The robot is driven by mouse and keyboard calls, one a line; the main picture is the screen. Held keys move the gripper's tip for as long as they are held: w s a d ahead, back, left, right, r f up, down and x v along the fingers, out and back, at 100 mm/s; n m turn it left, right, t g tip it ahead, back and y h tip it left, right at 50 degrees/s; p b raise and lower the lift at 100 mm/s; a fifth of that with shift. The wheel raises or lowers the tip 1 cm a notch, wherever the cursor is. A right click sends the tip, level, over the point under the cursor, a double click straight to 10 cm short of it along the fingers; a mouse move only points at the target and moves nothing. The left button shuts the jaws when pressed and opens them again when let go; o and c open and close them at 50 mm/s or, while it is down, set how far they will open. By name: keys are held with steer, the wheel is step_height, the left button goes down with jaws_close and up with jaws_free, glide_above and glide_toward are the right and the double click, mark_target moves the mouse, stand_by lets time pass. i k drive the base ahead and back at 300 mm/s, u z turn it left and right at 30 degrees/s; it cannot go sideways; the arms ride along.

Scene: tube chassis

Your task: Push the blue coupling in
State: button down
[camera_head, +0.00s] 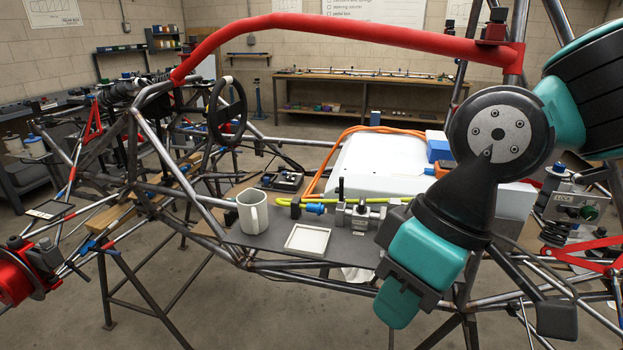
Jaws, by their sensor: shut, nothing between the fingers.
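The blue coupling (315,208) lies horizontally at the left end of a grey metal fitting (358,214) on the dark panel of the chassis. A yellow-green hose (285,201) runs beside it on the left. Whether the coupling is seated in the fitting is too small to tell. My gripper (392,226) is dark, shut and empty, just right of the fitting and apart from the coupling. It is partly hidden by my teal and black wrist, and its fingertips do not show clearly.
A white mug (252,212) and a shallow white tray (307,240) stand left and in front of the fitting. A white box (385,165) and an orange cable (330,160) are behind it. A red tube (340,28) crosses overhead. Chassis tubes surround the panel.

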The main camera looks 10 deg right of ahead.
mark_target(318, 209)
steer(key=z, duration=0.2)
steer(key=i, duration=1)
steer(key=z, duration=0.1)
